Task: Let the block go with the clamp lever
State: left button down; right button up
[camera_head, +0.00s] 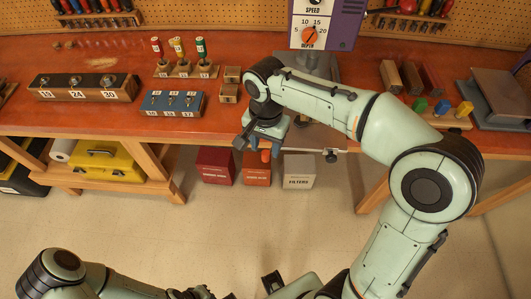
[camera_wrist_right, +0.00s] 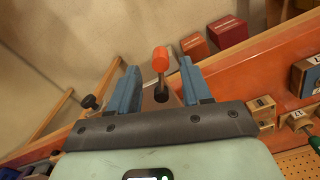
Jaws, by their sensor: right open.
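An orange-tipped lever (camera_wrist_right: 160,60), which looks like the clamp lever, stands up in the right wrist view. My right gripper (camera_wrist_right: 158,72) is open, with one blue finger on each side of the lever and visible gaps between. In the head view the right gripper (camera_head: 265,148) points down at the bench's front edge, and the lever is hidden there. I cannot make out a block held in the clamp; the arm covers much of that spot. My left arm shows at the bottom left of the head view, but its gripper cannot be made out.
The purple machine panel (camera_head: 327,24) stands behind my right arm. A bar with a dark knob (camera_head: 331,156) sticks out at the bench edge. Small wooden blocks (camera_head: 229,93) and a blue holder (camera_head: 172,103) lie left of the gripper. Boxes (camera_head: 256,168) stand on the floor below.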

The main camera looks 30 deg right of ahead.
aim_at(266, 150)
pick_arm(q)
jog(key=shift+s+f, duration=0.15)
jog(key=shift+f, duration=0.15)
pick_arm(e)
jog(key=shift+f, duration=2.05)
grip_shut()
